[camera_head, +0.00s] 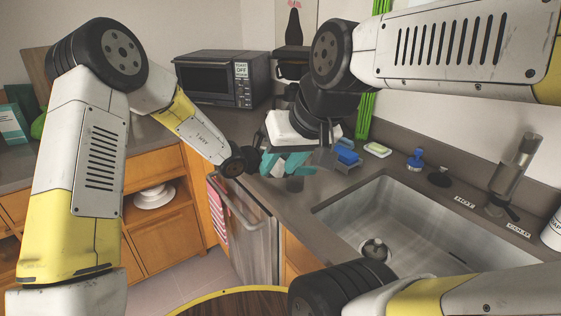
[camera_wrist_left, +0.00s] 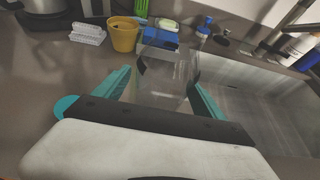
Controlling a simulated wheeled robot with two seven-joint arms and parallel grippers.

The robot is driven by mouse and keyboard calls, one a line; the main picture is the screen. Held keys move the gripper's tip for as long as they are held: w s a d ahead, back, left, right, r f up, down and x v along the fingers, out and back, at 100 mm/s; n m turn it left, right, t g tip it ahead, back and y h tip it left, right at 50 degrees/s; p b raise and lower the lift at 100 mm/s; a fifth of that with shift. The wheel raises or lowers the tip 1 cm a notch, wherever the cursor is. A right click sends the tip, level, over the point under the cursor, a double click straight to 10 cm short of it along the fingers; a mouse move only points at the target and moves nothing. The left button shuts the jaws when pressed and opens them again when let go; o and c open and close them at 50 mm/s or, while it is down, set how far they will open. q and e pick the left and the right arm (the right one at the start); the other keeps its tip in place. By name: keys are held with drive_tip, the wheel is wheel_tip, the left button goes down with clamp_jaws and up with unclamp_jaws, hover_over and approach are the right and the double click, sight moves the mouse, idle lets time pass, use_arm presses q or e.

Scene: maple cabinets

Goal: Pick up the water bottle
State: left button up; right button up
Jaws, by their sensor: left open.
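The water bottle (camera_wrist_left: 165,85) looks clear and see-through in the left wrist view. It is between the two teal fingers of my left gripper (camera_wrist_left: 163,98), which are spread apart on either side of it. Its outline is faint, and I cannot tell whether the fingers touch it. In the head view my left gripper (camera_head: 284,163) is low over the counter, left of the sink, and hides most of the bottle. Parts of my right arm show at the right, but I cannot make out its gripper.
The sink (camera_head: 398,225) is to the right of the bottle. Behind are a yellow cup (camera_wrist_left: 124,35), a white block-like item (camera_wrist_left: 88,33), a blue caddy (camera_head: 346,155), a soap bar (camera_head: 377,149) and a blue brush (camera_head: 415,160). A toaster oven (camera_head: 222,79) stands at the back.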

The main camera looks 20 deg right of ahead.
use_arm(q)
drive_tip(key=shift+x, duration=0.85)
drive_tip(key=shift+r, duration=0.1)
drive_tip(key=shift+c, duration=0.4)
drive_tip(key=c, duration=1.4)
